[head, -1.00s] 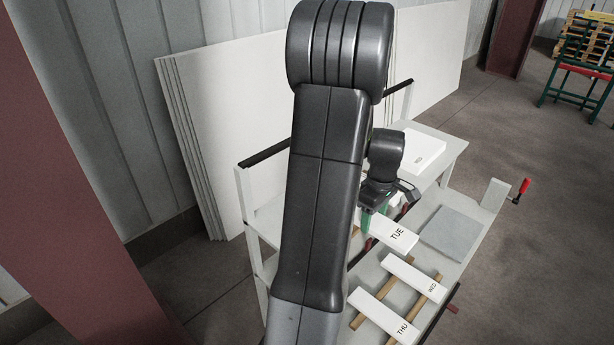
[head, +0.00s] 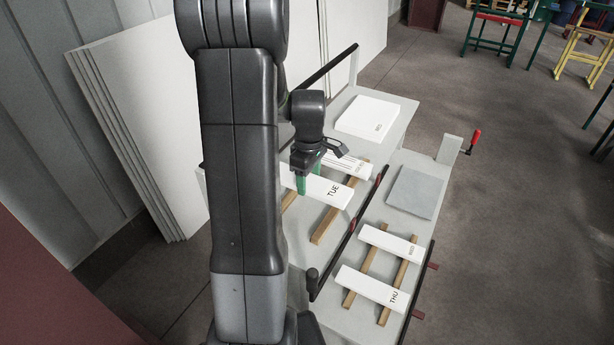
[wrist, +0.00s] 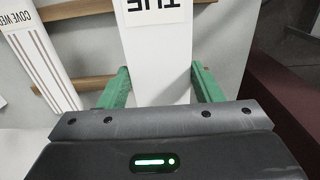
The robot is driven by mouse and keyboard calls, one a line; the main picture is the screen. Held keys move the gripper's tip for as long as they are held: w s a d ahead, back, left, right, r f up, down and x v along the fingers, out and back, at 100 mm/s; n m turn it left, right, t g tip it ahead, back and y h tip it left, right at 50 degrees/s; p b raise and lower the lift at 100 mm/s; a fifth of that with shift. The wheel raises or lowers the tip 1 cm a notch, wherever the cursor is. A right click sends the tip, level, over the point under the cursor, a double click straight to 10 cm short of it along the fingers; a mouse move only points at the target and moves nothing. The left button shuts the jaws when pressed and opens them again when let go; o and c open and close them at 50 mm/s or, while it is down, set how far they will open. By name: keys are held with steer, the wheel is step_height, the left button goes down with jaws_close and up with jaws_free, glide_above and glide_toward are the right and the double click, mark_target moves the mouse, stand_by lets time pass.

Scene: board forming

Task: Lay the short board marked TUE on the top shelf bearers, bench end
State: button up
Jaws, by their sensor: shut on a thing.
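The white board marked TUE (head: 328,189) is in my gripper (head: 309,182), over the wooden bearers of the upper shelf. In the wrist view the green fingers of my gripper (wrist: 162,88) stand on either side of the TUE board (wrist: 157,65), clamping it. One bearer (head: 326,227) shows below and right of the board; another (head: 290,198) is partly hidden by my arm and the board. In the wrist view the bearers (wrist: 75,10) run crosswise under the board. I cannot tell whether the board touches them.
A board marked COVE WED (wrist: 42,60) lies across the bearers beside TUE. A white block (head: 368,117) sits on the shelf's far end. On the lower bench are boards WED (head: 385,240) and THU (head: 368,284) and a grey pad (head: 414,192). A dark rail (head: 350,235) runs between.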

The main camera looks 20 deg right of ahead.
steer(key=shift+f, duration=0.1)
steer(key=shift+f+b, duration=3.1)
steer(key=shift+f, duration=0.8)
steer(key=shift+f, duration=0.35)
steer(key=o, duration=1.6)
steer(key=shift+c, duration=0.2)
steer(key=shift+r, duration=0.2)
step_height(320, 180, up, 14)
steer(key=shift+f+b, duration=0.2)
steer(key=shift+b, duration=0.5)
